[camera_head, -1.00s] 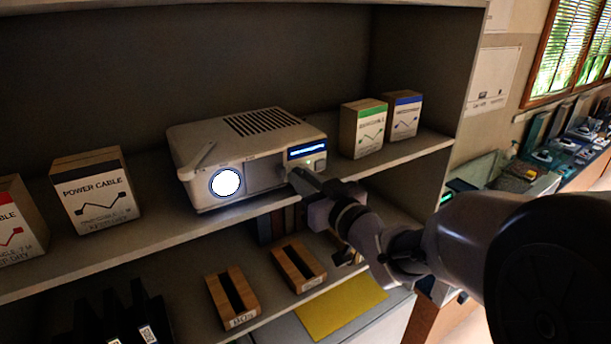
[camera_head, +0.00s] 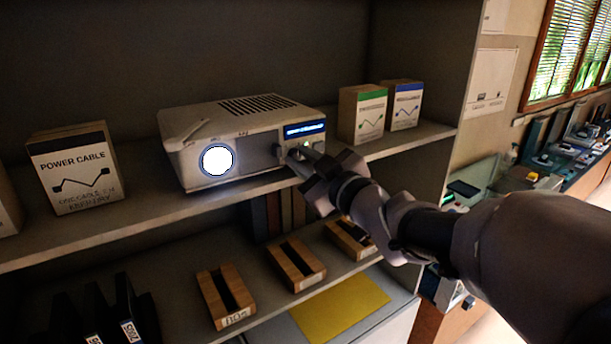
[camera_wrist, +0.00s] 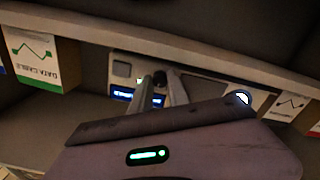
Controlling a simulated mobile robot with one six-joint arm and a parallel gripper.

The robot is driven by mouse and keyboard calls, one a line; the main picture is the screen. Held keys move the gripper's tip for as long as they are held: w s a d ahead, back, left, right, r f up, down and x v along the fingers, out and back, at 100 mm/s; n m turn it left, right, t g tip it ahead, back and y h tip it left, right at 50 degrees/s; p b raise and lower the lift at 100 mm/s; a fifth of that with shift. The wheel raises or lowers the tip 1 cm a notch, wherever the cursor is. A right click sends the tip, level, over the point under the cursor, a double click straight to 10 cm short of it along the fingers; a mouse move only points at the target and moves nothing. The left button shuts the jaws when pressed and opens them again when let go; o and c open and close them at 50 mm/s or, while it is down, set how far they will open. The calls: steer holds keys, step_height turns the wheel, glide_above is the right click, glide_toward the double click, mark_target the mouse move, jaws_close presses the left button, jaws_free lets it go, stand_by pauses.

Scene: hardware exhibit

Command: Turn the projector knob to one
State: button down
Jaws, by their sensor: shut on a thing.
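The white projector (camera_head: 190,125) stands on the upper shelf, with its round lens (camera_head: 217,160) glowing white and a blue display (camera_head: 305,129) on its front right. In the head view my gripper (camera_head: 299,156) is at the projector's front, below the display. In the wrist view my gripper (camera_wrist: 159,82) has its two fingers close together around the dark knob (camera_wrist: 159,77), shut on it. The display (camera_wrist: 122,93) is beside the fingers in that view. The fingers hide much of the knob, and its pointer and marks cannot be read.
A power cable box (camera_head: 75,170) stands left of the projector. A green-topped box (camera_head: 361,115) and a blue-topped box (camera_head: 402,107) stand to its right. Wooden blocks (camera_head: 225,297) and a yellow sheet (camera_head: 340,305) lie on the levels below.

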steer(key=n+b, duration=0.5)
steer(key=shift+f+n, duration=0.15)
steer(key=shift+n, duration=0.15)
steer(key=n+b, duration=0.1)
steer(key=n, duration=0.1)
steer(key=n+b, duration=0.2)
steer(key=shift+r+n, duration=0.2)
steer(key=shift+n, duration=0.1)
steer(key=shift+n+b, duration=0.3)
steer(key=c, duration=1.5)
jaws_free()
steer(key=shift+c, duration=0.2)
steer(key=v, duration=1.7)
steer(key=shift+d, duration=0.2)
